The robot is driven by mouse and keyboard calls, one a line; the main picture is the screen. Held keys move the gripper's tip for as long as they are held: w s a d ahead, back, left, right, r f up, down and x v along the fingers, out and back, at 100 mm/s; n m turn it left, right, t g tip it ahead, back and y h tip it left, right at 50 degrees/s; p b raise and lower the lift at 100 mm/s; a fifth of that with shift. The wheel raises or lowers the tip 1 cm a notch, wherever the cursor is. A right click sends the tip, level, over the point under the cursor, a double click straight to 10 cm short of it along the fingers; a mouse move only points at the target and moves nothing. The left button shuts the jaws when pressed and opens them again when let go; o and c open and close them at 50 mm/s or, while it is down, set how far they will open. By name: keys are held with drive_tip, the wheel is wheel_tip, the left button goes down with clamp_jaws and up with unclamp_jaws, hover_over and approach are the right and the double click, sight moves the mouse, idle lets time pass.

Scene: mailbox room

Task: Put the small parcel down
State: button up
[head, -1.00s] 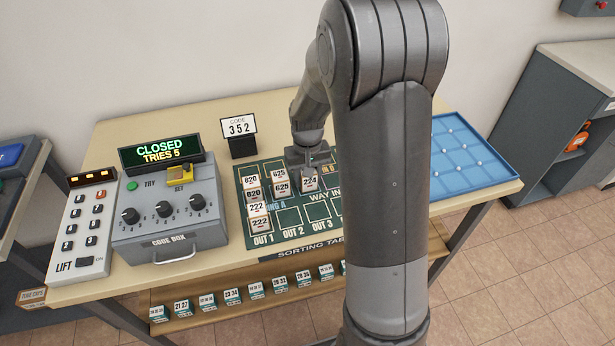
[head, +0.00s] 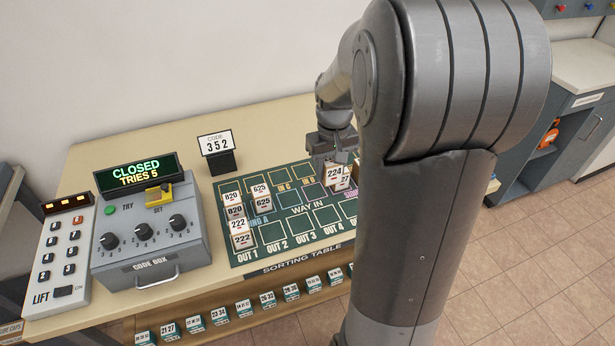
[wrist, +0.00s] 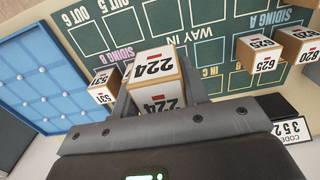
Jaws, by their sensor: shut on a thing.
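The small parcel marked 224 (head: 334,172) is a white-and-tan box gripped between the fingers of my gripper (head: 332,150). In the wrist view the parcel (wrist: 152,68) sits between the two fingers and looks much larger than the parcels on the mat, so it appears held above them. Another parcel (head: 346,182), marked 531 in the wrist view (wrist: 102,86), stands close beside it near the Siding B label, partly hidden in the head view. The green sorting mat (head: 300,224) lies below, with marked squares. My arm hides the mat's right end in the head view.
Parcels marked 820 (head: 234,211), 625 (head: 262,202) and 222 (head: 241,234) stand on the mat's left part. The code box (head: 150,235) and code sign (head: 217,144) stand left and behind. A blue tray (wrist: 42,78) lies beyond the mat. Middle Way In squares are empty.

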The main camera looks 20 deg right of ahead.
drive_tip(key=s+a, duration=0.6)
drive_tip(key=s, duration=0.1)
hover_over(272, 232)
wheel_tip(272, 232, down, 6)
drive_tip(key=shift+f, duration=2.2)
drive_tip(key=o, duration=1)
drive_tip(key=shift+f, duration=0.1)
